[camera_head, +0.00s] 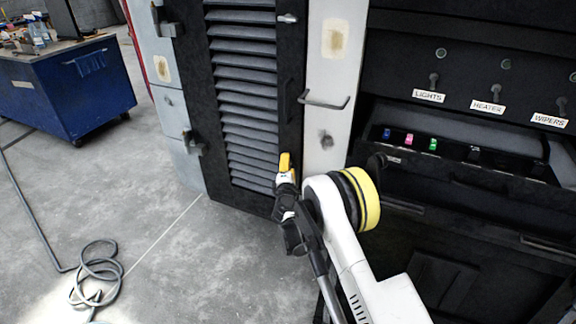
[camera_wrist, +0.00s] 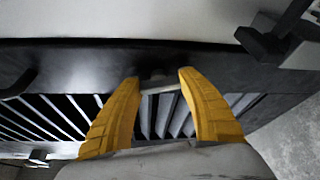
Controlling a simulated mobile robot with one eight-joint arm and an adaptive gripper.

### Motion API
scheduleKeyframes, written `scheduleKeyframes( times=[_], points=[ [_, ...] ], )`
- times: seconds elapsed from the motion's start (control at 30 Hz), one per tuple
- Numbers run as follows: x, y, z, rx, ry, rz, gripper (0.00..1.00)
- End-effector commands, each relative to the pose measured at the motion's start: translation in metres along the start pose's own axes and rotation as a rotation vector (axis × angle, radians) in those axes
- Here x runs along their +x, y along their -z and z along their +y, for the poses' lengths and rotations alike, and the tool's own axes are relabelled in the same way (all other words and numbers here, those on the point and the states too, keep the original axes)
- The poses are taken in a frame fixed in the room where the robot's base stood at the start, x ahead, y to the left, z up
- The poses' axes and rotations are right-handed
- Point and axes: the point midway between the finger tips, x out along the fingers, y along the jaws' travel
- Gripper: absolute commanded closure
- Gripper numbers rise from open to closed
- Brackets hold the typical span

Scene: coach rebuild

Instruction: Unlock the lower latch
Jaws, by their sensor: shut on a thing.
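The black louvred door (camera_head: 242,95) stands upright and looks closed. Its upper latch (camera_head: 288,18) is a small silver handle near the door's top right edge. My gripper (camera_head: 285,162), with yellow fingers, is at the lower right edge of the door. In the wrist view, my gripper (camera_wrist: 161,76) has its fingers on either side of the lower latch (camera_wrist: 160,86), a small grey metal handle lying crosswise between the fingertips, and is shut on it. In the head view the lower latch is hidden behind my gripper.
A grab handle (camera_head: 324,101) sticks out from the pale panel right of the door. A black console with labelled switches (camera_head: 430,97) stands at right. A blue cabinet (camera_head: 70,85) stands at left. A coiled hose (camera_head: 97,268) lies on otherwise open floor.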

Motion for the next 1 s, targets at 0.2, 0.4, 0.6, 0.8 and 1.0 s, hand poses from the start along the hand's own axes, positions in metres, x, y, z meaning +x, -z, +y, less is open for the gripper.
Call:
scheduleKeyframes(
  times=[0.2,0.4,0.6,0.8,1.0],
  points=[
    [0.0005,0.0002,-0.0007,0.133,-0.056,0.000,0.82],
    [0.0005,0.0003,-0.0005,0.212,-0.088,0.000,0.82],
    [0.0005,0.0002,-0.0006,0.250,-0.103,0.000,0.82],
    [0.0005,0.0002,-0.0005,0.260,-0.107,0.000,0.82],
    [0.0005,0.0002,-0.0004,0.260,-0.106,0.000,0.82]
  ],
)
